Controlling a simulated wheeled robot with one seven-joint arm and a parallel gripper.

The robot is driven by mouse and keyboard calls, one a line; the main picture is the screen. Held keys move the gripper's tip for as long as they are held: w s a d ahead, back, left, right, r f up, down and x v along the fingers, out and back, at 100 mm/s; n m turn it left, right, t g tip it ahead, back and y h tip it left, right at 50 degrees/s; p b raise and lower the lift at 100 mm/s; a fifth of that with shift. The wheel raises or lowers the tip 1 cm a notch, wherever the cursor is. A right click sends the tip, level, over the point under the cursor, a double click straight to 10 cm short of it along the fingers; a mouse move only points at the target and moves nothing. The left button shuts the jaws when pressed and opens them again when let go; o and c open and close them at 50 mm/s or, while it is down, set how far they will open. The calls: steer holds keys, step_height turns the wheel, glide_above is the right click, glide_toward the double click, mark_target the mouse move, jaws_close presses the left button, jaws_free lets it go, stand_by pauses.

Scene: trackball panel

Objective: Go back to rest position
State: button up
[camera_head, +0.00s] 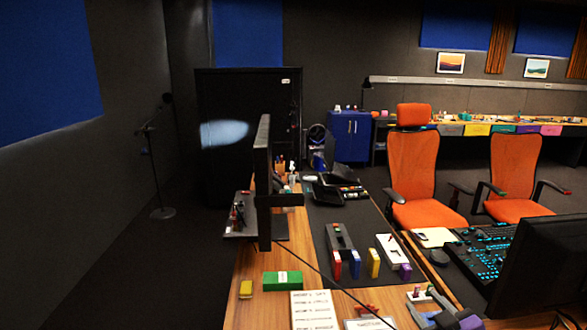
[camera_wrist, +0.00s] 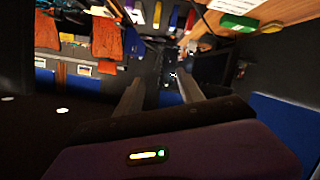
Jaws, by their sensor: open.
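My gripper (camera_wrist: 158,78) shows in the wrist view. Its two fingers stand apart with nothing between them, above the dark purple gripper body. In the head view I cannot make out my gripper for sure. The green box (camera_head: 283,281) lies there on the wooden desk (camera_head: 255,260).
A monitor (camera_head: 264,180) stands edge-on at the desk's left side. Red, yellow and purple blocks stand by a grey device (camera_head: 340,238). Orange chairs (camera_head: 413,170) and a lit console (camera_head: 485,250) are at right. Dark floor (camera_head: 130,260) at left is mostly clear, with a microphone stand (camera_head: 155,170).

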steer(key=s+a+m, duration=0.1)
steer(key=s+a, duration=0.2)
steer(key=s, duration=1.2)
steer(key=s+a+f+m, duration=0.1)
steer(key=s+a, duration=0.3)
steer(key=s, duration=1.1)
steer(key=s+a+f+m, duration=0.1)
steer(key=s+a+m, duration=0.1)
steer(key=s, duration=1.3)
steer(key=shift+s+a+m, duration=0.3)
steer(key=shift+s+a, duration=0.1)
steer(key=shift+a, duration=0.45)
